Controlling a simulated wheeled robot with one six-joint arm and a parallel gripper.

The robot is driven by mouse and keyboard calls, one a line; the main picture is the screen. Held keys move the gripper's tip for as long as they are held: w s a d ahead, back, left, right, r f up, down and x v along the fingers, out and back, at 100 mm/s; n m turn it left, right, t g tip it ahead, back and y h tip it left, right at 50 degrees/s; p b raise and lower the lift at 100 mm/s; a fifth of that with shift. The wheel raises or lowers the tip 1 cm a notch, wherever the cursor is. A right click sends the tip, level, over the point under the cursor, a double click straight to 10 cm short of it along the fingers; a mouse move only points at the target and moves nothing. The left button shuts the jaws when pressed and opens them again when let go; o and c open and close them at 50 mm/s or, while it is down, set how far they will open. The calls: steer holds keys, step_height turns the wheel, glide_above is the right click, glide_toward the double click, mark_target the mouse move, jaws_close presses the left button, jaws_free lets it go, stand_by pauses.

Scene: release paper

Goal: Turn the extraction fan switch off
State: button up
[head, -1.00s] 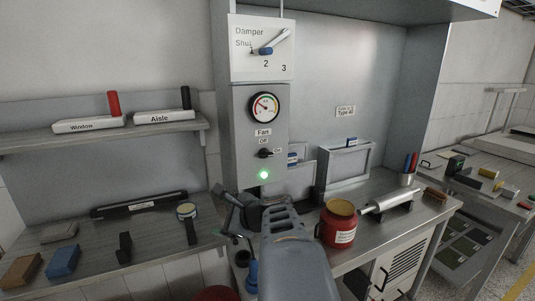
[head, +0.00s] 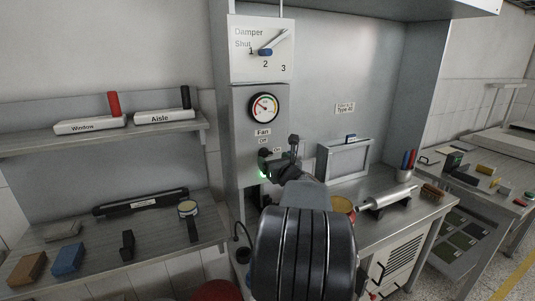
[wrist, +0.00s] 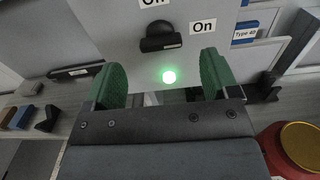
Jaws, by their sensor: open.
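The fan switch is a black knob (wrist: 160,38) on the grey panel, lying crosswise, with its right end towards the "On" label (wrist: 202,26). A green lamp (wrist: 169,77) below it is lit. In the wrist view my gripper (wrist: 161,76) is open and empty, with green finger pads. The knob shows beyond the fingertips, above the gap between them, and no contact is visible. In the head view my gripper (head: 279,150) is in front of the panel, covering part of the switch area and most of the lamp.
A damper lever (head: 272,46) and a round gauge (head: 264,107) are above the switch. A red jar (wrist: 285,155) with a yellow lid stands on the bench at right.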

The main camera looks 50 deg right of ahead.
mark_target(267, 155)
steer(key=shift+p+x, duration=0.5)
steer(key=shift+x, duration=1.9)
steer(key=c, duration=0.9)
